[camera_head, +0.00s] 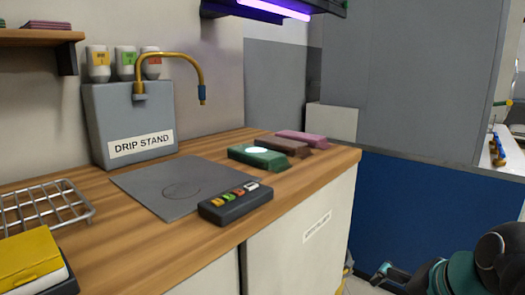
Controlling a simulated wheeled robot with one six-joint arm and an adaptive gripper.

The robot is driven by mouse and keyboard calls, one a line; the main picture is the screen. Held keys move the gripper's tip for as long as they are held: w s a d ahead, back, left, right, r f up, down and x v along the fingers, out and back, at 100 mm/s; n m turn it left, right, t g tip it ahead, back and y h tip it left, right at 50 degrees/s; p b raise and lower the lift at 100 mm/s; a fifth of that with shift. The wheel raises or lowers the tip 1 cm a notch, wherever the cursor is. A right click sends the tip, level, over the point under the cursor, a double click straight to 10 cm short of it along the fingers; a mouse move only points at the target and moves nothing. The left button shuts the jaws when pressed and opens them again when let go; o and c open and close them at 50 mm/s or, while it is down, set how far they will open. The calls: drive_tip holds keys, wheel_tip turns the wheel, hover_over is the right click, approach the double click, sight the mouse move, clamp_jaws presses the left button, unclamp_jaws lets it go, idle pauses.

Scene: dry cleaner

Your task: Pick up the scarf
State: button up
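No thing in view is plainly marked as a scarf. Three folded, cloth-like bundles lie in a row on the wooden counter near its right end. The green bundle (257,158) is nearest and has a white round spot on top. The brown bundle (287,147) is behind it, and the mauve bundle (303,138) is farthest. I cannot tell which of them, if any, is the scarf. My gripper (383,272) is low at the bottom right, beside the counter and apart from the bundles. Its fingers are too small and partly hidden to show whether they are open.
The counter (110,255) holds a grey drip stand (130,112) with bottles and a brass spout, a grey mat (150,183), a black button box (235,204), a wire rack (45,203) and a yellow stack (30,260). A blue panel (425,205) stands behind my arm.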

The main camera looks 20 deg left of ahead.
drive_tip(key=w+a+r+m+y, duration=0.5)
drive_tip(key=w+a+r+m, duration=0.4)
drive_tip(key=w+a+r, duration=0.3)
drive_tip(key=m+y, duration=0.4)
drive_tip(key=m, duration=0.3)
approach(258, 151)
drive_tip(key=v, duration=0.3)
drive_tip(key=shift+d+f, duration=0.2)
drive_tip(key=shift+f, duration=0.1)
drive_tip(key=shift+w+a+r+m, duration=0.15)
drive_tip(key=shift+a+m, duration=0.2)
drive_tip(key=shift+m, duration=0.05)
drive_tip(key=x, duration=1.3)
drive_tip(key=shift+a, duration=0.3)
drive_tip(key=c, duration=1.2)
